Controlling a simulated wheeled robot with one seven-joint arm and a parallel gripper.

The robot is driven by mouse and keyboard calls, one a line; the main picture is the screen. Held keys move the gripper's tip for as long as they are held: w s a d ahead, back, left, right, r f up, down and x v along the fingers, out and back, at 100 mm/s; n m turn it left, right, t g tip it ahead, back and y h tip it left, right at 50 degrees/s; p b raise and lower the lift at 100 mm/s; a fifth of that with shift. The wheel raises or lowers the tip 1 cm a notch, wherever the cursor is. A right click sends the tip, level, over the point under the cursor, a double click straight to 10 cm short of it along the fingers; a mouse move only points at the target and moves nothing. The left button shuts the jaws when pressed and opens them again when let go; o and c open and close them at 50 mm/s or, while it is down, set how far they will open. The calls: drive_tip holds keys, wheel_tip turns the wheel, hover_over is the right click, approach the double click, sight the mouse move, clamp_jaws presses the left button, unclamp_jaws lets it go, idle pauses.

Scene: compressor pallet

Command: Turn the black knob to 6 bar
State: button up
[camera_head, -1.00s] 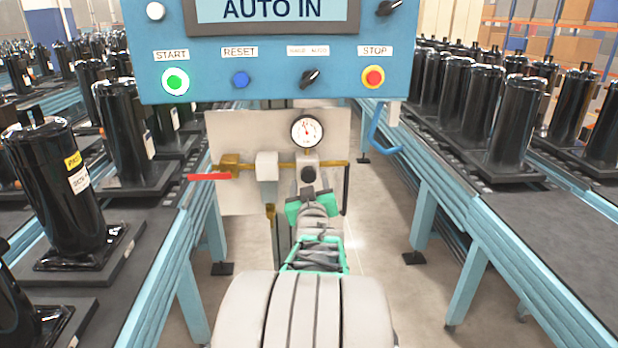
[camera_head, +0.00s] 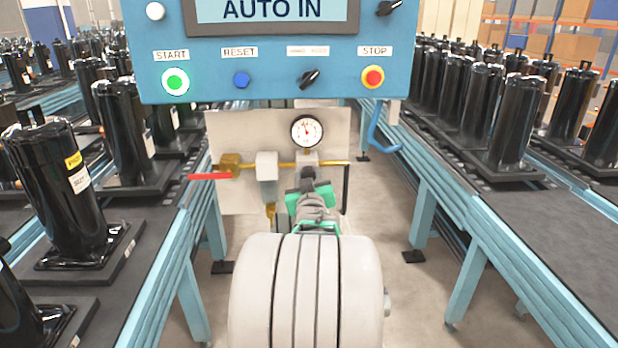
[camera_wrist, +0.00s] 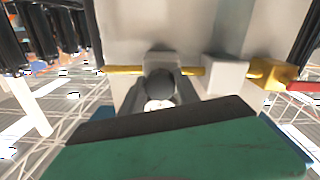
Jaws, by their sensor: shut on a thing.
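The black knob (camera_head: 308,173) sits on the grey regulator under the round gauge (camera_head: 307,131), mostly hidden behind my gripper. My gripper (camera_head: 309,188), with green and dark fingers, is at the knob from the front and shut on it. The gauge has a white face and a needle pointing up and a little left; its numbers are too small to read. In the wrist view the dark rounded knob (camera_wrist: 160,86) shows just beyond the green finger with its dark edge, which hides the grip itself.
A brass pipe with a red lever (camera_head: 209,177) and a grey filter unit (camera_head: 267,168) lie left of the regulator on a pale panel (camera_head: 230,130). The blue control box (camera_head: 270,65) hangs above. Conveyors with black compressors (camera_head: 62,190) flank both sides.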

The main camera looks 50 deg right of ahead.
clamp_jaws()
drive_tip(key=shift+f+m+b, duration=0.2)
drive_tip(key=shift+m+b, duration=0.2)
drive_tip(key=shift+b, duration=0.2)
drive_tip(key=shift+f+m+b, duration=0.1)
drive_tip(key=shift+m+b, duration=0.8)
drive_tip(key=shift+b, duration=0.3)
drive_tip(key=m+b, duration=0.3)
drive_tip(key=shift+m+b, duration=0.3)
drive_tip(key=shift+b, duration=0.05)
drive_tip(key=m+b, duration=0.3)
drive_tip(key=m, duration=0.1)
drive_tip(key=shift+w+y+b, duration=0.1)
drive_tip(key=shift+y+b, duration=0.2)
drive_tip(key=shift+b, duration=0.05)
drive_tip(key=shift+r+m+b, duration=0.2)
drive_tip(key=shift+m+b, duration=1.15)
drive_tip(key=shift+m, duration=0.95)
